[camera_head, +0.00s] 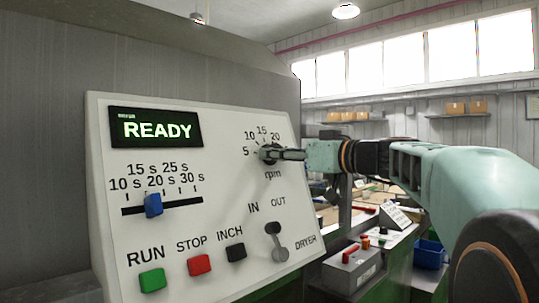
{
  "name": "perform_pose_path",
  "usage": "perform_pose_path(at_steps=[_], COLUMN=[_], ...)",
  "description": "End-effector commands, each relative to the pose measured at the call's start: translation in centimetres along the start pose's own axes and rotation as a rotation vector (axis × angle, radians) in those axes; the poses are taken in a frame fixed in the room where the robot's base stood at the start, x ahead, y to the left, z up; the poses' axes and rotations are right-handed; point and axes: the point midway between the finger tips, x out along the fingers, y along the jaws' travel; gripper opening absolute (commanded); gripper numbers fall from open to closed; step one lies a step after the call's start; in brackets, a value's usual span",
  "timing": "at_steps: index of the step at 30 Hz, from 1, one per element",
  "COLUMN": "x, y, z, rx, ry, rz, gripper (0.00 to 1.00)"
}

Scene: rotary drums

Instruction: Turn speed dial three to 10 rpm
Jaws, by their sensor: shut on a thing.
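A tilted white control panel (222,222) carries a dark rotary dial (264,152) at its upper right. The scale around the dial reads 5, 10, 15 and 20, with "rpm" below. My gripper (279,154) reaches in from the right and is shut on the dial. Its fingers cover much of the knob, so I cannot tell which number the pointer marks. The panel's display (156,129) reads READY in green.
The panel also has a blue slider (153,204), green RUN (152,280), red STOP (199,265) and black INCH (235,252) buttons, and a grey IN/OUT lever (277,242) below the dial. Another panel and a blue bin (430,254) stand at the right.

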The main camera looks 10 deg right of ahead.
Motion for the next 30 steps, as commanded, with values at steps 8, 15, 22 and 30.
perform_pose_path(at_steps=[8,15,22,30], x=[0.01,0.03,0.05,0.07], y=[-0.16,-0.36,-0.51,-0.57], z=[0.2,0.18,-0.11,-0.26], rx=[0.063,0.216,0.39,0.554], ry=[0.0,0.001,0.001,0.0], rz=[0.024,0.08,0.142,0.202], gripper=[0.13,0.13,0.13,0.13])
